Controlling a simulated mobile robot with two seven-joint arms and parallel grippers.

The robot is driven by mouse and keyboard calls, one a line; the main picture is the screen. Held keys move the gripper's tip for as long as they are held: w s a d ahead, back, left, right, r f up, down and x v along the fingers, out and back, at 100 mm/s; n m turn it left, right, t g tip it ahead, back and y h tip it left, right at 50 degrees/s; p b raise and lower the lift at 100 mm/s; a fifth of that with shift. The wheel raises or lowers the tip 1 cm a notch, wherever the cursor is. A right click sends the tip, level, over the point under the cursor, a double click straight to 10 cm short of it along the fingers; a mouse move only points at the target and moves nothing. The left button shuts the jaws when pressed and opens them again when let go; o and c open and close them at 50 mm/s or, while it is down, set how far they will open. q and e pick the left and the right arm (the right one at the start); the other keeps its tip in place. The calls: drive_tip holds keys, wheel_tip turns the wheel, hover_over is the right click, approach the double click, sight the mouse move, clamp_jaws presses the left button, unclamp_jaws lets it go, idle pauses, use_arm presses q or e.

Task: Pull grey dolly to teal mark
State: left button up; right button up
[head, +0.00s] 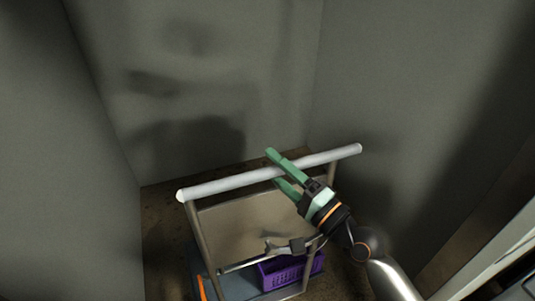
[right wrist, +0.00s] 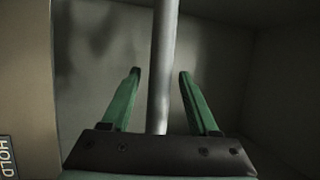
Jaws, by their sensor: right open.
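The grey dolly (head: 245,226) stands in the middle of the head view, with a light grey push bar (head: 225,185) across its top. My right gripper (head: 271,168) is at the bar, its green fingers open on either side of it. In the right wrist view the bar (right wrist: 164,60) runs between the two open fingers (right wrist: 159,75), with a gap on both sides. The left gripper is not in view. No teal mark shows in either view.
A purple basket (head: 286,270) sits low on the dolly. Grey walls (head: 200,80) stand close behind and at both sides. A panel reading HOLD (right wrist: 6,157) is at the left in the right wrist view.

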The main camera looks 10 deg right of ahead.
drive_tip(key=shift+x, duration=1.3)
drive_tip(key=shift+c, duration=0.4)
clamp_jaws()
drive_tip(key=shift+f, duration=0.1)
